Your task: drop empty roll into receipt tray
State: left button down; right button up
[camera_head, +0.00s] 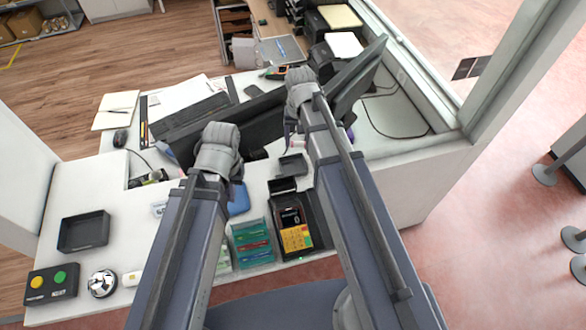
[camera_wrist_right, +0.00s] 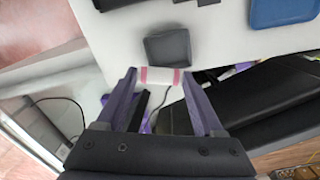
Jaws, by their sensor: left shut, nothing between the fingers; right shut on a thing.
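My right gripper (camera_wrist_right: 160,74) is shut on the empty roll (camera_wrist_right: 160,77), a short white tube with pink bands, held crosswise between the fingertips. The roll also shows small beneath the right wrist in the head view (camera_head: 299,145).
A larger black tray (camera_head: 83,232) stands at the left of the counter, near a button box (camera_head: 51,285) and a bell (camera_head: 102,283). A card terminal (camera_head: 292,226), a card rack (camera_head: 252,243) and a blue object (camera_head: 239,199) lie between my arms. A monitor (camera_head: 262,122) stands behind.

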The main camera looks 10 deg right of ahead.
jog(key=shift+f+b, duration=1.9)
jog(key=shift+f, duration=0.35)
jog(key=o, duration=1.3)
jog(key=shift+r, duration=0.1)
notch_tip(320, 180, up, 8)
jog(key=p, duration=0.8)
jog(key=shift+f, duration=0.2)
